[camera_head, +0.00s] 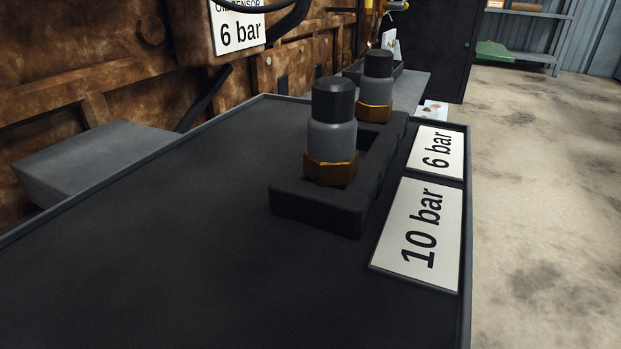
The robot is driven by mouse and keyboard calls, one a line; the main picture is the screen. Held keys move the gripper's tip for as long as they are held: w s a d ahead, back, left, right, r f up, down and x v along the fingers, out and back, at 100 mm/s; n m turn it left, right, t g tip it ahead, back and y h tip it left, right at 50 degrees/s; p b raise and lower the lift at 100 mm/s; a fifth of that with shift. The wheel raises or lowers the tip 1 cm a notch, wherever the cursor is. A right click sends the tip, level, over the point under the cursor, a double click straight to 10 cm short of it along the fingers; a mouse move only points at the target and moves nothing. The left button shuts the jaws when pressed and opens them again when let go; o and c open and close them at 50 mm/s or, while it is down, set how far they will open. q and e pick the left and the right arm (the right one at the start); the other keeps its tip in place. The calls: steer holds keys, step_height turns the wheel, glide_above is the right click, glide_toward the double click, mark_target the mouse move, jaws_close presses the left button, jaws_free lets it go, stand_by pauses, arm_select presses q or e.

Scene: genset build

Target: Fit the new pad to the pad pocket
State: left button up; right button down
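No pad and no pad pocket can be made out in the head view. Neither of my grippers is in view. A near sensor (333,130) with a black cap, grey body and brass hex base stands upright in a dark holder block (315,207). A second, similar sensor (377,85) stands upright behind it in the same block.
The black tray top (150,255) has a raised rim and is clear at left and front. Labels "10 bar" (420,235) and "6 bar" (436,151) lie along its right edge. A rusty machine wall (90,60) rises at left. Concrete floor (550,200) is open at right.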

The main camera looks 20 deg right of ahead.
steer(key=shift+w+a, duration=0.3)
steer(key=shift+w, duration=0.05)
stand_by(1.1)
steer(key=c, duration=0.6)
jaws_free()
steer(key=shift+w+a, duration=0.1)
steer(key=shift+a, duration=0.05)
